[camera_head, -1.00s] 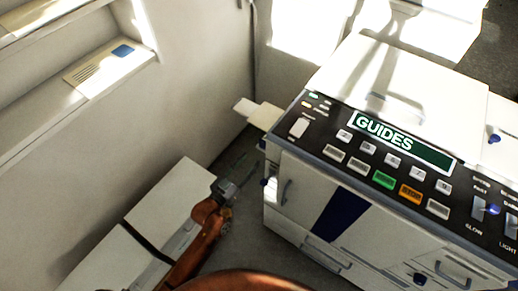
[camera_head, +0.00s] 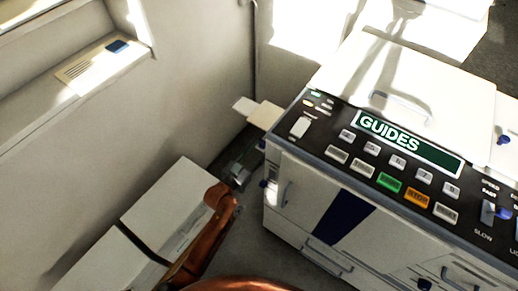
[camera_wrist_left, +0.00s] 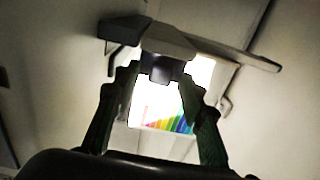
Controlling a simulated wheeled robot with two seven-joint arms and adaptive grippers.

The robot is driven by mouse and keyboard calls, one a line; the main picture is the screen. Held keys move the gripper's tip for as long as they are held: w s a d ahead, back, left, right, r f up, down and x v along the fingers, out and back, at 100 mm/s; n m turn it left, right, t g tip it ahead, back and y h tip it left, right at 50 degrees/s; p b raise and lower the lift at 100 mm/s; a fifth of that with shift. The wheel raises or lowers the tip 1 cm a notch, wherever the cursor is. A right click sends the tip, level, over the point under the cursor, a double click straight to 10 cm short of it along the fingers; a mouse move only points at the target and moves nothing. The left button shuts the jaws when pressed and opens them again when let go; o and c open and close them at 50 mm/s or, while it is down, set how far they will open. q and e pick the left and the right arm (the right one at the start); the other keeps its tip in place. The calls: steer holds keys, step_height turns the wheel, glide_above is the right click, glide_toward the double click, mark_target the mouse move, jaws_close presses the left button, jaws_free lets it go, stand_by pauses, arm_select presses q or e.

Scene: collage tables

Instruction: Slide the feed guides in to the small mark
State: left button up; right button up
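The duplicator (camera_head: 300,195) stands at the right, its display (camera_head: 405,142) reading "GUIDES". A cream feed tray (camera_head: 263,114) sticks out of its left side; the guides and small mark cannot be made out in the head view. My left gripper (camera_head: 240,170) is low beside the machine's left side, below the tray. In the left wrist view its dark fingers (camera_wrist_left: 160,78) are spread apart. A dark block (camera_wrist_left: 160,68) shows between the tips, under a grey overhanging part (camera_wrist_left: 165,40); I cannot tell if the tips touch it. My right gripper is out of view.
A wall with a ledge (camera_head: 100,65) runs along the left. A narrow floor gap separates wall and machine. Coloured stripes (camera_wrist_left: 175,122) show beyond the fingers in the wrist view.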

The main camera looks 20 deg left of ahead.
arm_select(q)
jaws_close()
stand_by(0.3)
